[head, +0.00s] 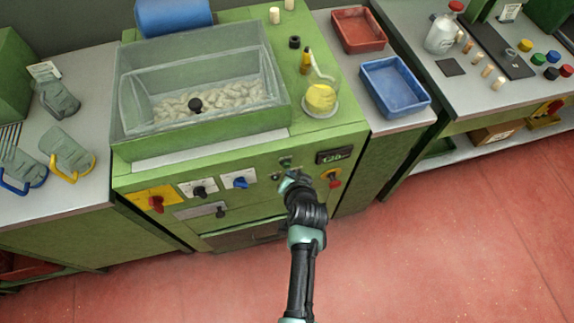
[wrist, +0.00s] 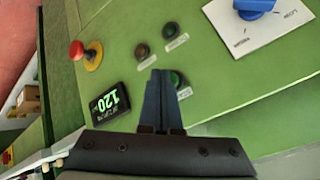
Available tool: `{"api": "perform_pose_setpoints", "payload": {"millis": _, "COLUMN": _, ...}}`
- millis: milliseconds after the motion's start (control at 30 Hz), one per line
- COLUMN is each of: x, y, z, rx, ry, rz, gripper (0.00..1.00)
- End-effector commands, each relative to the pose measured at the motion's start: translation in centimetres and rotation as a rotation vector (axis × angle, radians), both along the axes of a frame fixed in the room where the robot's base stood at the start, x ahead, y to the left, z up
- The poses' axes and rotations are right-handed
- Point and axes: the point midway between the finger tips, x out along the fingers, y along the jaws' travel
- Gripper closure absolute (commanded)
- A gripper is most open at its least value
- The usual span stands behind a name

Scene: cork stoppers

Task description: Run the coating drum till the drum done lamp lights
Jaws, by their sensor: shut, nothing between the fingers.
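The coating drum is a green machine (head: 240,150) with a clear-walled box (head: 125,75) on top holding many pale cork stoppers (head: 205,103). My gripper (wrist: 163,73) is shut and empty at the machine's front panel. Its fingertips overlap the edge of a green round button (wrist: 178,79); I cannot tell whether they touch it. A display (wrist: 109,103) shows 120 in green digits.
A red mushroom button (wrist: 77,50) on a yellow base is beside the display. A blue knob (head: 240,182), black knob (head: 200,191) and red switch (head: 156,203) line the panel. Red (head: 359,30) and blue (head: 394,86) trays lie right.

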Motion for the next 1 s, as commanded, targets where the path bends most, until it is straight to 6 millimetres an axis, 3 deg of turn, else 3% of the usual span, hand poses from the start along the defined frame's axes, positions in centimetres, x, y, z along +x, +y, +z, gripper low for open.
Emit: {"api": "perform_pose_setpoints", "payload": {"millis": 1000, "x": 0.86, "y": 0.28, "z": -0.04, "rx": 0.0, "ry": 0.0, "rz": 0.0, "gripper": 1.0}}
